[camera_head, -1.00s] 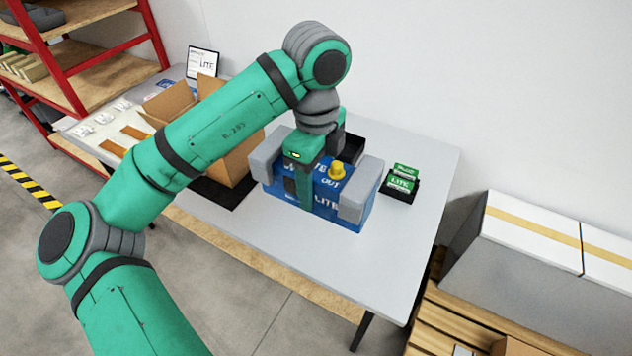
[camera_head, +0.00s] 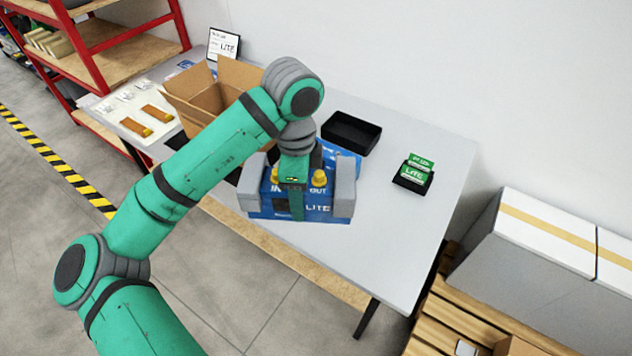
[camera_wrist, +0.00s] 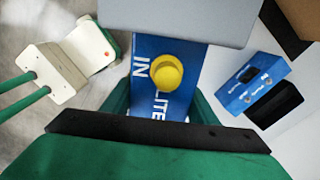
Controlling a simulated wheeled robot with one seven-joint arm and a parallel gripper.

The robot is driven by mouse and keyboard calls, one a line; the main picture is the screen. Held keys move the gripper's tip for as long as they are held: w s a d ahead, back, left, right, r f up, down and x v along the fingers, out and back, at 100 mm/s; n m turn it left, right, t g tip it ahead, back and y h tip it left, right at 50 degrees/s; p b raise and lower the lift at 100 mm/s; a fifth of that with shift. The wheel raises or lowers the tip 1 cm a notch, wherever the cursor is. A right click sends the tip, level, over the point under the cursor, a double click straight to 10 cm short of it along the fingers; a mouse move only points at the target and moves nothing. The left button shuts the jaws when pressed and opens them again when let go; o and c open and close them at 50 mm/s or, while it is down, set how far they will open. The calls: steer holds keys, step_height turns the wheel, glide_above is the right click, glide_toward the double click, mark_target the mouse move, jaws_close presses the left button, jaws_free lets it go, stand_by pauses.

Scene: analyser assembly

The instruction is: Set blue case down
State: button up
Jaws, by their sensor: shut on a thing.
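The blue case (camera_head: 328,213), marked IN, OUT and LITE with two yellow knobs on top, hangs or stands upright over the front part of the table (camera_head: 400,245). In the wrist view, the case (camera_wrist: 143,75) lies below the gripper, with one yellow knob and the letters IN and LITE showing; the rest is hidden.
Another blue part (camera_head: 349,160) lies just behind the case; it also shows in the wrist view (camera_wrist: 252,85). An open black tray (camera_head: 352,132) is further back. An open cardboard box (camera_head: 205,100) stands left. A black holder with green LITE cards (camera_head: 413,178) stands right, with clear tabletop around it.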

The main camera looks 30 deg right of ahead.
steer(key=w+a+f+n, duration=0.4)
steer(key=a+f+n, duration=0.3)
steer(key=f, duration=0.2)
steer(key=w+a+f+n, duration=0.5)
steer(key=a+f+n, duration=0.3)
steer(key=w+a+f+n, duration=0.4)
steer(key=a+f+n, duration=0.3)
steer(key=f, duration=0.2)
steer(key=shift+w+a+f, duration=0.2)
steer(key=shift+w+f, duration=0.05)
steer(key=shift+f, duration=0.05)
